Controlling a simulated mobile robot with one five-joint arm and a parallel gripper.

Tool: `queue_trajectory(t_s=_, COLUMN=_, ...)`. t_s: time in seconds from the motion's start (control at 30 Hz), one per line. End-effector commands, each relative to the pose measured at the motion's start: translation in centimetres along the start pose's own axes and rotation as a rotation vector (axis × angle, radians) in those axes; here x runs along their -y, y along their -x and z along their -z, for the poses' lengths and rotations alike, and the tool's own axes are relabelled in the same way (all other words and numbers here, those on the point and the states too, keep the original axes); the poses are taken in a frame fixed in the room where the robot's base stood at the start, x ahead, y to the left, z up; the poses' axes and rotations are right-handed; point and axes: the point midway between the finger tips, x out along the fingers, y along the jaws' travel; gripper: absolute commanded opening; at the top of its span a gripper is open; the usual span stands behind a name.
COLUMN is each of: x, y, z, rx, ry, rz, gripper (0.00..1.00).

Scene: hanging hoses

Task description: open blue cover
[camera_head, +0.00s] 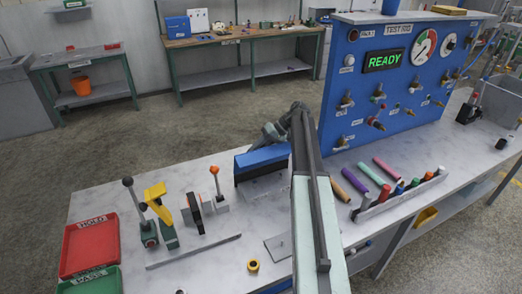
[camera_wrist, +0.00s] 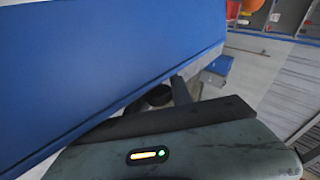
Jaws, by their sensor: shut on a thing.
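The blue cover (camera_head: 262,157) sits along the top of a dark box (camera_head: 262,172) on the grey-white workbench, left of my arm. Its right end is partly hidden behind my arm. In the wrist view the cover (camera_wrist: 100,60) fills the upper left as a large blue face, close against my gripper (camera_wrist: 172,92). In the head view my gripper (camera_head: 272,132) is at the cover's far edge, and its fingertips are hard to make out. It is shut on the cover, though the contact itself is mostly hidden. I cannot tell whether the cover is lifted.
Left of the box stand several levers, one with a yellow handle (camera_head: 155,191), and a red tray (camera_head: 90,246). Right of my arm lie coloured hoses (camera_head: 370,178) and a rack of coloured-topped pieces (camera_head: 400,197). The blue test panel (camera_head: 385,120) stands behind them.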

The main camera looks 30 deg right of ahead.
Motion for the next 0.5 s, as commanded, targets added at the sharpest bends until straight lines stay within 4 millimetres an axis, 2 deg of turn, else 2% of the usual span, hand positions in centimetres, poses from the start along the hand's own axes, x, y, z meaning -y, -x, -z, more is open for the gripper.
queue_trajectory(t_s=0.33, x=0.33, y=-0.48, z=0.28, rx=0.009, ry=0.005, rz=-0.002, gripper=0.00)
queue_trajectory(t_s=0.37, x=0.36, y=-0.52, z=0.30, rx=0.009, ry=0.006, rz=-0.002, gripper=0.29)
queue_trajectory(t_s=0.4, x=0.40, y=-0.56, z=0.32, rx=0.010, ry=0.006, rz=-0.002, gripper=0.41)
queue_trajectory(t_s=0.43, x=0.44, y=-0.60, z=0.34, rx=0.010, ry=0.007, rz=-0.002, gripper=0.46)
queue_trajectory(t_s=0.5, x=0.55, y=-0.71, z=0.36, rx=0.011, ry=0.008, rz=0.000, gripper=0.46)
